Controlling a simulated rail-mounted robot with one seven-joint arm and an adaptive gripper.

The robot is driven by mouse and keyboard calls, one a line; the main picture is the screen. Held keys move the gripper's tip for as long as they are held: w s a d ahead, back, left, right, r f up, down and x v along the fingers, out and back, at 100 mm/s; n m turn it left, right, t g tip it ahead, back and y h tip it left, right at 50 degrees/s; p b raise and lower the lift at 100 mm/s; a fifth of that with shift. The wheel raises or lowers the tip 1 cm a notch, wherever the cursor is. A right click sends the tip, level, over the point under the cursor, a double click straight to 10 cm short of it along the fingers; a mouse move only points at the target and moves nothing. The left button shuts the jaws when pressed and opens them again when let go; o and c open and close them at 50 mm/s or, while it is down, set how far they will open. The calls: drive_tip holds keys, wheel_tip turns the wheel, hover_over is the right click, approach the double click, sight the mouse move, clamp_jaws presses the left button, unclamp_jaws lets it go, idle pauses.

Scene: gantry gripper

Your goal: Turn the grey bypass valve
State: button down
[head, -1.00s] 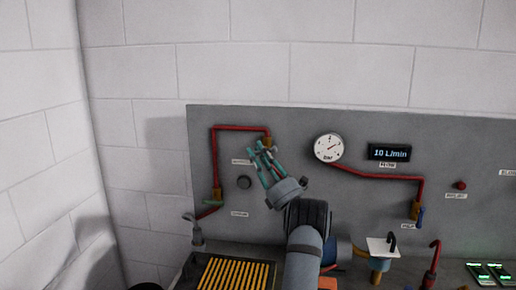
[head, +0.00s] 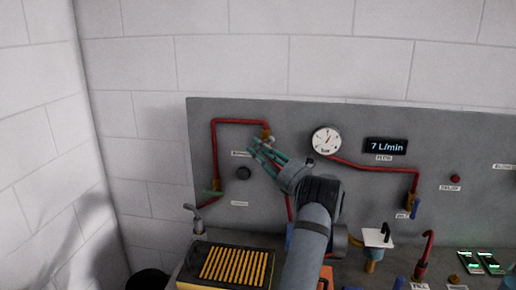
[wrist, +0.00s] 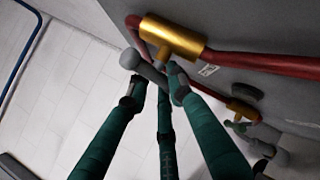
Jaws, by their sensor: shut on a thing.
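The bypass valve has a brass body (wrist: 178,38) on a red pipe, with a grey lever handle (wrist: 146,69) below it in the wrist view. In the head view its brass body (head: 266,133) sits at the top right of the left pipe loop. My gripper (wrist: 154,88) has its green fingers closed about the grey handle, one on the left and others on the right. The gripper (head: 258,149) also shows in the head view, reaching up from the lower right. The fingers partly hide the handle there.
A black knob (head: 243,173) is just left of my gripper. A gauge (head: 326,141) and a display (head: 386,147) reading 7 L/min are to the right. A yellow-slatted box (head: 235,264) stands below.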

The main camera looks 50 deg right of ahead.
drive_tip(key=shift+s+d+r, duration=0.2)
drive_tip(key=shift+r, duration=0.15)
drive_tip(key=c, duration=1.7)
unclamp_jaws()
drive_tip(key=shift+f, duration=0.1)
drive_tip(key=shift+o, duration=0.6)
drive_tip(key=shift+f, duration=0.1)
drive_tip(key=shift+w, duration=0.1)
drive_tip(key=shift+a+f, duration=0.1)
